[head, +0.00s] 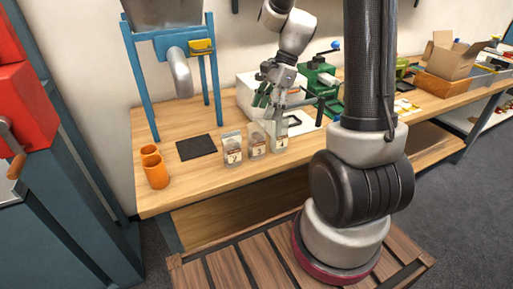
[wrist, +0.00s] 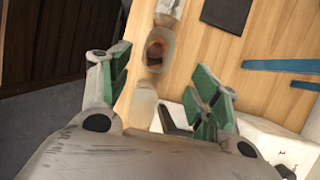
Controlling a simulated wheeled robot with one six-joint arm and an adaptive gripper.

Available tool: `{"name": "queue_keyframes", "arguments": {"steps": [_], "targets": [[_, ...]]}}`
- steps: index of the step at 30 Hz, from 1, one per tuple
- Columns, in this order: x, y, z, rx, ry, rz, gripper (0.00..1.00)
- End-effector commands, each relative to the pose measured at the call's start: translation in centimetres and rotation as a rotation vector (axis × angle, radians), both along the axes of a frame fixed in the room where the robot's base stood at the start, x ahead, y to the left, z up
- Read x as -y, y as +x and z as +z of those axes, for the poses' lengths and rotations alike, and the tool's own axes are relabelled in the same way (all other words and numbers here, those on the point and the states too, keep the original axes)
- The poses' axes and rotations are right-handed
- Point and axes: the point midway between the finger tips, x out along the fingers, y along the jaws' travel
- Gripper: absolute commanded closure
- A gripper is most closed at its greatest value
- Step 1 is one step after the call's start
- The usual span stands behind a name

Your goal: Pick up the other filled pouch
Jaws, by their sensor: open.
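Three clear pouches with labels stand in a row near the bench's front edge: a left pouch (head: 232,149), a middle pouch (head: 257,141) and a right pouch (head: 280,137). My gripper (head: 270,101) is open and empty, above the right end of the row. In the wrist view a pouch with dark reddish-brown contents (wrist: 155,50) lies just beyond the gap between the green-padded fingers (wrist: 158,80). A pale, blurred pouch (wrist: 142,108) is nearer, between the fingers in the picture. Another pouch (wrist: 170,8) is at the top edge. Fill levels are hard to tell.
A black mat (head: 196,147) and orange cups (head: 155,168) lie left of the pouches. A blue-framed hopper (head: 215,75) stands behind the mat. A white box (head: 250,97) and a green machine (head: 322,78) are close behind my gripper.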

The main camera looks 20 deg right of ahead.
Motion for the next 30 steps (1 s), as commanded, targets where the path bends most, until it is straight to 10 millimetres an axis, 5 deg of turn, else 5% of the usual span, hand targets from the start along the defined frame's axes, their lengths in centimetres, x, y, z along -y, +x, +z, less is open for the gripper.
{"name": "queue_keyframes", "arguments": {"steps": [16, 25, 30], "targets": [[-3.5, -0.6, -6.2, -0.010, 0.000, -0.012, 0.38], [-3.7, -0.6, -6.8, -0.007, -0.002, -0.011, 0.38], [-3.7, -0.6, -6.8, -0.007, -0.002, -0.011, 0.67]]}}
